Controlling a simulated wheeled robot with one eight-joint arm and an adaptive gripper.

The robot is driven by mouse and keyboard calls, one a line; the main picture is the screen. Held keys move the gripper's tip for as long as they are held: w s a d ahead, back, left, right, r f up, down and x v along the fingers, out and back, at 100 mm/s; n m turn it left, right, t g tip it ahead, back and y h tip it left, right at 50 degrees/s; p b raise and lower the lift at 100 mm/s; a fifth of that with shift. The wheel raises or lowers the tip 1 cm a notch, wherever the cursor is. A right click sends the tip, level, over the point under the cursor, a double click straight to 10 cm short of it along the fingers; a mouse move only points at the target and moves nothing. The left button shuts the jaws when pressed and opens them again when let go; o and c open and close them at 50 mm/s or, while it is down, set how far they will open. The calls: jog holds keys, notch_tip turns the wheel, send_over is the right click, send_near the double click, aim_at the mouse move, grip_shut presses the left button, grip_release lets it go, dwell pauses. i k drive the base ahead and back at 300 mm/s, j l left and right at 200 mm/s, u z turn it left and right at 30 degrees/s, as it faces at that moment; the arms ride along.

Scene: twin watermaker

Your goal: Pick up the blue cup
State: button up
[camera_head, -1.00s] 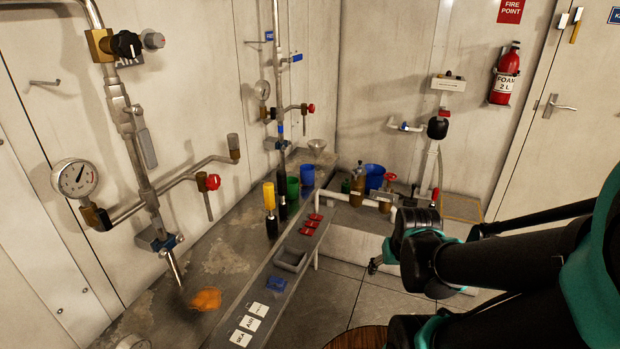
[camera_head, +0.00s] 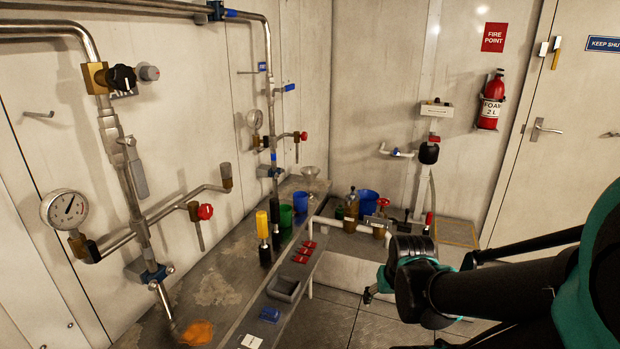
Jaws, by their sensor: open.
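The blue cup (camera_head: 300,202) stands upright at the far part of the bench along the left wall, beside a green cup (camera_head: 286,215). A larger blue container (camera_head: 368,203) stands farther right, by the white pipe. My arm comes in from the right. My gripper (camera_head: 371,292) shows small and dark left of the arm's black joint, over the floor. It is open and well apart from the blue cup, to its right and lower in the picture. Part of the gripper is hidden behind the joint.
A yellow-handled tool (camera_head: 262,225) stands left of the cups. Red clips (camera_head: 305,252), a grey tray (camera_head: 283,288) and a blue item (camera_head: 269,314) lie along the bench's front ledge. A vertical pipe (camera_head: 271,120) rises behind the cups. A white pipe (camera_head: 345,224) runs to the right.

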aim_at(301, 202)
jog(key=i+j+z, duration=0.1)
jog(key=j+z, duration=0.5)
jog(key=z, duration=0.2)
jog(key=j+z, duration=0.3)
jog(key=z, duration=0.15)
